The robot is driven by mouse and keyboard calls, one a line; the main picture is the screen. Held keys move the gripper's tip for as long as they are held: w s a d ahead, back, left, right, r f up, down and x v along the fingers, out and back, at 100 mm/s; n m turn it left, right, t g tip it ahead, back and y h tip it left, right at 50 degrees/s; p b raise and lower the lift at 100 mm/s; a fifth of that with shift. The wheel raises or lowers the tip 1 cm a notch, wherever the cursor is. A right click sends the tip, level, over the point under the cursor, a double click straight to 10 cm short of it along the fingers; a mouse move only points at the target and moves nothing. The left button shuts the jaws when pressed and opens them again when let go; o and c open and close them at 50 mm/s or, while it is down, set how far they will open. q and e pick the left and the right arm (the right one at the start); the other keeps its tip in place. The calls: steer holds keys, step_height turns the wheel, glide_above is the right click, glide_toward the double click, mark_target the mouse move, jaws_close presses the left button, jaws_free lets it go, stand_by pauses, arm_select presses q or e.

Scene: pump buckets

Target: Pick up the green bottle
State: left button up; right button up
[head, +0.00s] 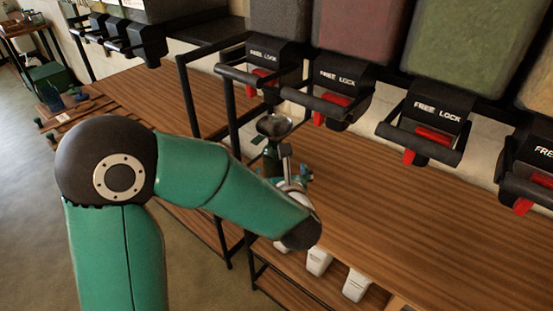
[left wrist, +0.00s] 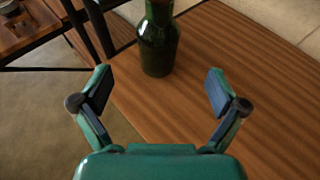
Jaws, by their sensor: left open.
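The green bottle (left wrist: 158,42) stands upright on the wooden table in the left wrist view, its top cut off by the frame. It is ahead of my left gripper (left wrist: 157,92), roughly centred between the two open fingers, and does not touch them. My right gripper is not in view.
The wooden table (head: 400,210) runs to the right with clear space. Dispensers with black "FREE LOCK" levers and red tabs (head: 430,145) hang above its back edge. Several white items (head: 318,262) sit on a lower shelf. A black frame post (head: 190,95) stands left of the bottle.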

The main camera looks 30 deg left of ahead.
mark_target(277, 158)
arm_select(q)
steer(key=p+x, duration=0.1)
steer(key=x, duration=0.5)
steer(key=shift+w+a+f, duration=0.15)
steer(key=shift+w, duration=0.05)
steer(key=shift+w+a+p, duration=0.35)
steer(key=shift+a+p, duration=0.05)
steer(key=p+x, duration=0.1)
steer(key=x, duration=0.2)
steer(key=shift+w+a, duration=0.1)
steer(key=shift+a, duration=0.2)
steer(key=shift+w+a+f+p, duration=0.15)
steer(key=shift+w+f+p, duration=0.1)
steer(key=shift+w+p, duration=0.05)
steer(key=shift+r, duration=0.1)
steer(key=c, duration=1.6)
